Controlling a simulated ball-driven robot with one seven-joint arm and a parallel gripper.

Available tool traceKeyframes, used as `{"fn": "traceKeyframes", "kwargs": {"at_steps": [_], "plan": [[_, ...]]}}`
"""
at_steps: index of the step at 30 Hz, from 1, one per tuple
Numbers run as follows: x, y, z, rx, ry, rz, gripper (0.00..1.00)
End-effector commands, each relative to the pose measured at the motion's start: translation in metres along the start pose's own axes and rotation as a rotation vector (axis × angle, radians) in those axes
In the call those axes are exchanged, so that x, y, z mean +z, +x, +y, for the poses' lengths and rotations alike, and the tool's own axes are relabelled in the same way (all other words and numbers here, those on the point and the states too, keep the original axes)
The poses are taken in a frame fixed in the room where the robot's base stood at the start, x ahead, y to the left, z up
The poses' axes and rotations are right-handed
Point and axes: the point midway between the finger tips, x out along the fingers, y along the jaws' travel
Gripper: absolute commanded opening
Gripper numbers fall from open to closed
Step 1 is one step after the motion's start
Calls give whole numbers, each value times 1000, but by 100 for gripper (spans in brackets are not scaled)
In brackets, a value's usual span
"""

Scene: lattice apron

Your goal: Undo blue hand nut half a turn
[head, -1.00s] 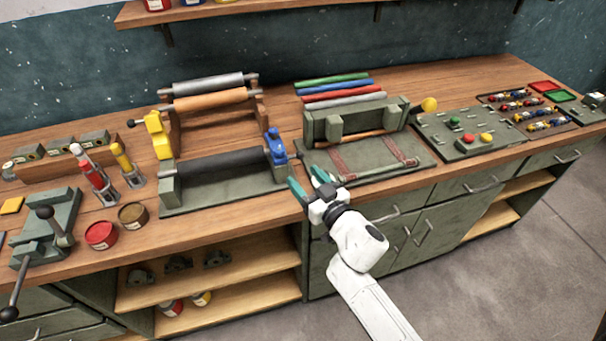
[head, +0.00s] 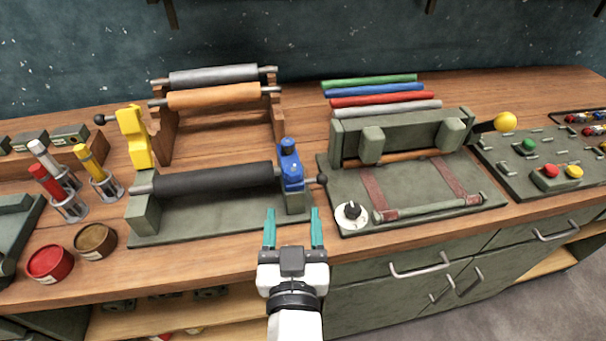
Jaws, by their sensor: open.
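The blue hand nut (head: 289,148) seems to be the knob on top of the blue block (head: 291,173) at the right end of the roller stand.
A yellow block (head: 134,136) stands at the stand's left end. Red (head: 50,263) and brown (head: 95,241) tins sit front left.

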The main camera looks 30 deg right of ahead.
Motion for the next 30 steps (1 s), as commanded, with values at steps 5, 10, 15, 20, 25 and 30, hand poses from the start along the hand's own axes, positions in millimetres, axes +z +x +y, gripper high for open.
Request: {"fn": "traceKeyframes", "kwargs": {"at_steps": [5,10,15,20,25,30], "plan": [[-4,32,1,4,-1,0,62],[-3,63,2,5,-1,-2,62],[-2,86,1,2,-2,-1,62],[0,96,1,2,-1,-2,62],[1,98,1,2,-1,-3,62],[1,98,1,1,-1,-2,59]]}}
